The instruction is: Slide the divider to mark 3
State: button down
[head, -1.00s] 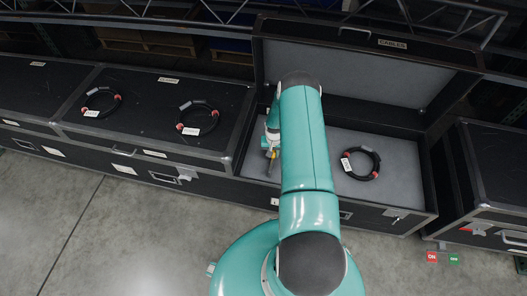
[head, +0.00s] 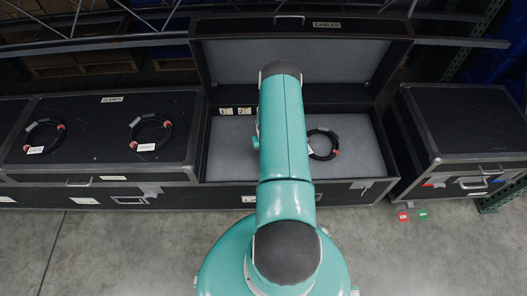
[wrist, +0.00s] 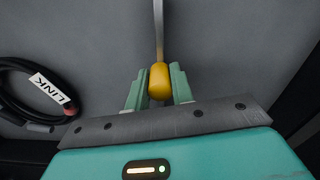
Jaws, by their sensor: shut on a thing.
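In the wrist view my gripper (wrist: 159,88) is shut on a yellow handle (wrist: 159,76). A thin grey metal strip (wrist: 158,28) runs up from the handle; I cannot tell whether it is the divider's edge or a rod. In the head view my arm hides the gripper and the handle. My arm reaches over the open case (head: 364,185) with a grey lining. Two small pale labels, a left one (head: 226,111) and a right one (head: 244,111), show on its back inner wall, left of my arm; their marks are too small to read surely. No mark 3 is readable.
A coiled black cable (head: 323,144) lies inside the case right of my arm; its tag reads LINK in the wrist view (wrist: 48,88). Two coils, left (head: 44,136) and right (head: 150,132), lie on the closed case lid at left. Another closed case (head: 465,125) stands at right.

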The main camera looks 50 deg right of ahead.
jog(key=c, duration=1.3)
grip_release()
jog(key=shift+s+d, duration=0.3)
jog(key=shift+o, duration=0.5)
jog(key=shift+w+a, duration=0.1)
jog(key=shift+r, duration=0.15)
notch_tip(320, 180, up, 14)
jog(key=shift+f, duration=0.2)
